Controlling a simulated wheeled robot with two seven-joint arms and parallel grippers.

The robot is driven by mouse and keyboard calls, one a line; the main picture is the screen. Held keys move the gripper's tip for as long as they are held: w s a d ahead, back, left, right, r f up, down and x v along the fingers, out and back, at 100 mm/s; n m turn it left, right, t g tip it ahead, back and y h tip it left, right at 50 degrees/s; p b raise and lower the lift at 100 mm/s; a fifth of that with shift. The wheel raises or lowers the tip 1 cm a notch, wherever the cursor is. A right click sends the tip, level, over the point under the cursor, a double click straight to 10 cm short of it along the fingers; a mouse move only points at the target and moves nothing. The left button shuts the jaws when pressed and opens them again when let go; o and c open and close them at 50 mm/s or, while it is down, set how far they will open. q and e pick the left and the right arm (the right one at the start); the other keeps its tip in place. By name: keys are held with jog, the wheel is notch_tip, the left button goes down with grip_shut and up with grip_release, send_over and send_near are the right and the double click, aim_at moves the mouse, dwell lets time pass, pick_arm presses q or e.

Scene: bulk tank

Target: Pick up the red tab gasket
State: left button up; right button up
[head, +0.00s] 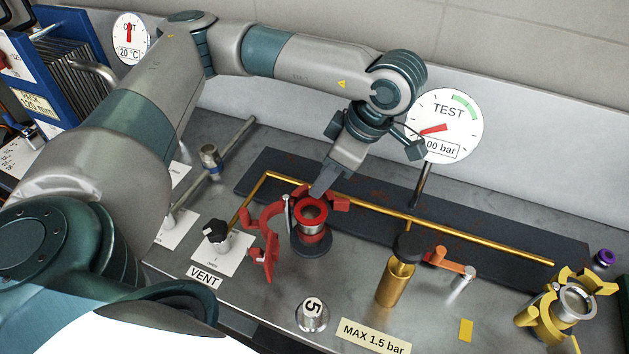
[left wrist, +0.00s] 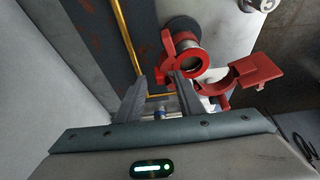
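The red tab gasket (head: 312,211) appears as a red ring on top of the upright pipe end. In the left wrist view the red ring (left wrist: 189,61) surrounds the dark pipe mouth, with red pieces to its left. I cannot tell which belong to the gasket and which to the clamp. An opened red clamp arm (head: 268,240) stands left of it; it also shows in the left wrist view (left wrist: 243,79). My left gripper (head: 318,190) is just behind and above the ring. In the left wrist view its fingers (left wrist: 160,86) are apart with nothing held between them. My right gripper is out of view.
A brass pipe (head: 460,232) runs along the dark plate behind. A brass valve (head: 396,280) and a yellow clamped pipe end (head: 567,305) stand to the right. A vent valve (head: 216,236) is at left. The TEST gauge (head: 446,122) rises behind.

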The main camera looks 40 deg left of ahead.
pick_arm(q)
jog(key=shift+c, duration=0.6)
grip_shut()
jog(key=shift+r, duration=0.1)
